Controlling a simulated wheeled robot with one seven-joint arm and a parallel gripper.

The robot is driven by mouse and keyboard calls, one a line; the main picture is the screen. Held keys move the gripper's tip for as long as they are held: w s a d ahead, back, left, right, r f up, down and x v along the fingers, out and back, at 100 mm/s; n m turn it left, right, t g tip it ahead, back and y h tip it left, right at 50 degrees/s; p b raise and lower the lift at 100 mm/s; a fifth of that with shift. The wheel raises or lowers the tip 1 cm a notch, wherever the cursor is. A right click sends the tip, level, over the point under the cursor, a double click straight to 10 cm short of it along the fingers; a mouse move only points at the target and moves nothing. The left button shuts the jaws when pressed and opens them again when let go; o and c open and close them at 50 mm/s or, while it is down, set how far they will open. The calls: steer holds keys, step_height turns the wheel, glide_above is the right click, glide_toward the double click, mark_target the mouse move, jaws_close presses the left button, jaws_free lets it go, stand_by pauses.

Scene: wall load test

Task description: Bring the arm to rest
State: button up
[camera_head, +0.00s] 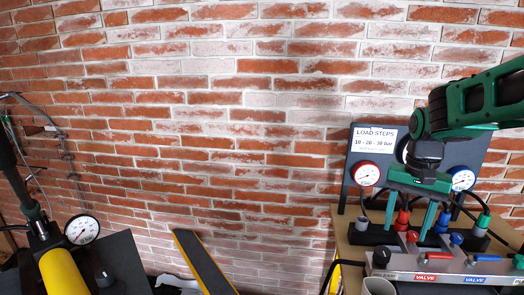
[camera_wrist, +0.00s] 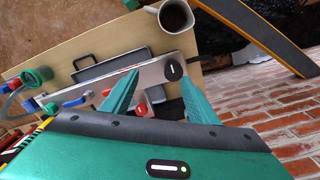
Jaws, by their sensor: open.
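My gripper (camera_head: 408,214) is green with two teal fingers, spread apart with nothing between them. In the head view it hangs at the right, in front of the gauge panel (camera_head: 359,136) and above the bench with the valve block (camera_head: 440,262). The arm reaches in from the right edge. In the wrist view the fingers of my gripper (camera_wrist: 160,85) point toward the bench, and the valve block (camera_wrist: 120,80) with a black knob (camera_wrist: 172,71) shows between and beyond them.
The panel carries a red-rimmed gauge (camera_head: 366,174), a blue-rimmed gauge (camera_head: 462,180) and a "LOAD STEPS" sign (camera_head: 378,139). A mug of dark liquid (camera_wrist: 176,16) stands at the bench edge. A yellow cylinder (camera_head: 64,272) with a gauge (camera_head: 82,229) is at left. The brick wall (camera_head: 220,120) stands behind.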

steer(key=s+d+f, duration=0.1)
steer(key=s, duration=0.9)
steer(key=s+d+f+n, duration=0.1)
steer(key=s+f, duration=0.1)
steer(key=s, duration=0.9)
steer(key=shift+s+d, duration=0.2)
steer(key=shift+w+f, duration=0.3)
steer(key=shift+w, duration=0.35)
